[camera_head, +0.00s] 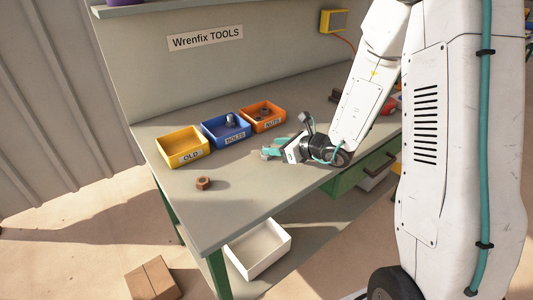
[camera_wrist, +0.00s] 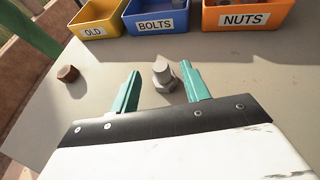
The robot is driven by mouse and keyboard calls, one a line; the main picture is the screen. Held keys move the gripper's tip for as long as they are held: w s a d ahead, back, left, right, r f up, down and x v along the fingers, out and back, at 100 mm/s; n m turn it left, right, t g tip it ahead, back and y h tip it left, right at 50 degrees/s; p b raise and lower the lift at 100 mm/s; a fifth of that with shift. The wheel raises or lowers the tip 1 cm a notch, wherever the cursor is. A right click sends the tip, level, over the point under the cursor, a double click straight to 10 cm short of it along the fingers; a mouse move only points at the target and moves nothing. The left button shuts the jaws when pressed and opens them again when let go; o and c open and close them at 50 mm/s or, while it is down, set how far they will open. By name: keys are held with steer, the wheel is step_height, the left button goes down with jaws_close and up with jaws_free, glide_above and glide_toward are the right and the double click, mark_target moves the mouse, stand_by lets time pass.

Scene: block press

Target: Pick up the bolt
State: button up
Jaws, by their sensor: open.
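In the wrist view a grey bolt (camera_wrist: 163,74) stands on the bench with its wide hexagonal part down and a narrower part up. It is between the two teal fingertips of my gripper (camera_wrist: 160,82), nearer the right one. My gripper is open, and a gap shows on the bolt's left side. In the head view my gripper (camera_head: 268,151) is low over the bench in front of the bins, and I cannot make out this bolt there.
A blue BOLTS bin (camera_head: 227,128) with a bolt inside stands between the yellow OLD bin (camera_head: 182,147) and the orange NUTS bin (camera_head: 262,115). A brown nut (camera_head: 203,183) lies near the bench's front left. A white box (camera_head: 258,248) sits below the bench.

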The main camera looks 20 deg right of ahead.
steer(key=x, duration=0.6)
steer(key=shift+f, duration=0.2)
steer(key=shift+s, duration=0.1)
jaws_close()
